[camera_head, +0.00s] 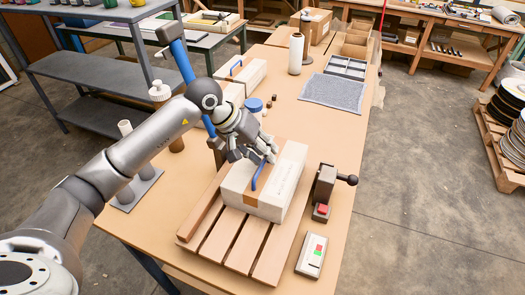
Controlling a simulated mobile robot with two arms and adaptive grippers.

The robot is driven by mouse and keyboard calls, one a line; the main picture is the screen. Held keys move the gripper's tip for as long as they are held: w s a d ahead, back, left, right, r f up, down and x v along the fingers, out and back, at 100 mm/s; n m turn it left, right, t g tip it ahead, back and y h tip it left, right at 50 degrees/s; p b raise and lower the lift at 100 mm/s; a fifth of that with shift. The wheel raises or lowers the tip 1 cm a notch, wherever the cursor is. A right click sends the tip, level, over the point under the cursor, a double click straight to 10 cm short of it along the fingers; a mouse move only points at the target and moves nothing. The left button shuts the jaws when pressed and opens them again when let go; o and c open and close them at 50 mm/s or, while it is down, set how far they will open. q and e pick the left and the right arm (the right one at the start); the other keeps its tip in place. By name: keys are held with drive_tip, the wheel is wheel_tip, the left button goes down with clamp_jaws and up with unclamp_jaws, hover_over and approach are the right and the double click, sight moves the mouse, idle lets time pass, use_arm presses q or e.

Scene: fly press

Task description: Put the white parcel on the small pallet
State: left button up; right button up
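The white parcel (285,185), a long box with a brown tape band and a blue handle (261,175), lies on the small pallet (248,248) of wooden slats. It covers the pallet's far part; the near slat ends are bare. My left gripper (265,156) is at the parcel's far left side, with its fingers by the upper end of the handle. I cannot tell whether the fingers are closed around the handle or only beside it. My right gripper is not in view.
Another white box with a blue handle (250,72) lies farther back on the table. A lever device (324,190) and a button box (311,256) stand right of the pallet. A grey mat (333,92), a tray and a white roll (296,54) are at the back.

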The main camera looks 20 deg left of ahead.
use_arm(q)
drive_tip(key=shift+a+r, duration=0.1)
drive_tip(key=shift+r, duration=0.05)
drive_tip(key=b+v, duration=0.2)
drive_tip(key=v, duration=1)
drive_tip(key=shift+b, duration=0.4)
